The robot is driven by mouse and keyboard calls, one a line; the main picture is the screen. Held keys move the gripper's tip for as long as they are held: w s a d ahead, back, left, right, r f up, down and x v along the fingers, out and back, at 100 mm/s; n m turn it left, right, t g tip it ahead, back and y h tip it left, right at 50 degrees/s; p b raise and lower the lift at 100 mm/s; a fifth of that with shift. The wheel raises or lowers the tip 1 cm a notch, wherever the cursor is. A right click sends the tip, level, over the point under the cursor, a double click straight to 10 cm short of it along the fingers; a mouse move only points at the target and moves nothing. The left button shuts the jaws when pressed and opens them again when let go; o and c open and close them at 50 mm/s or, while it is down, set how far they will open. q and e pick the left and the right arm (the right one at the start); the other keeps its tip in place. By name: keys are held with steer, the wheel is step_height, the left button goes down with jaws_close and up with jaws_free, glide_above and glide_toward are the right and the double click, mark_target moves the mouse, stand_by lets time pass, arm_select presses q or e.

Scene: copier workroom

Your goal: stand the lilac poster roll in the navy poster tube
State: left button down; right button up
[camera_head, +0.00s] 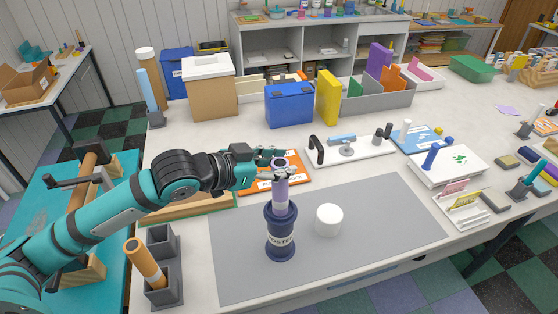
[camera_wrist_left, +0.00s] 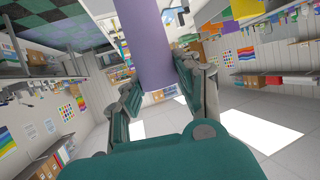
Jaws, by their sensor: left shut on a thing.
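The lilac poster roll (camera_head: 281,192) is upright in my left gripper (camera_head: 280,171), which is shut around its upper part. The roll also shows between the fingers in the left wrist view (camera_wrist_left: 146,45). The navy poster tube (camera_head: 280,245) stands upright on the grey mat, directly below the gripper. The roll's lower end lines up with the tube's mouth and appears to be inside it; I cannot tell how deep. The tube is out of sight in the wrist view. My right gripper is not in view.
A white round cap (camera_head: 329,220) stands on the grey mat (camera_head: 390,220) right of the tube. A grey holder (camera_head: 162,285) with an orange-brown roll is at the front left. A blue box (camera_head: 289,105) and yellow binder (camera_head: 327,98) stand behind. The mat's right side is clear.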

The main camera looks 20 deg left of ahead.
mark_target(279, 191)
arm_select(q)
steer(key=shift+f, duration=0.15)
stand_by(0.3)
steer(key=shift+f+b, duration=2.15)
steer(key=shift+f, duration=1.75)
steer(key=c, duration=0.9)
jaws_free()
steer(key=shift+o, duration=0.2)
steer(key=v, duration=0.7)
steer(key=shift+s, duration=0.15)
steer(key=shift+a+r, duration=0.15)
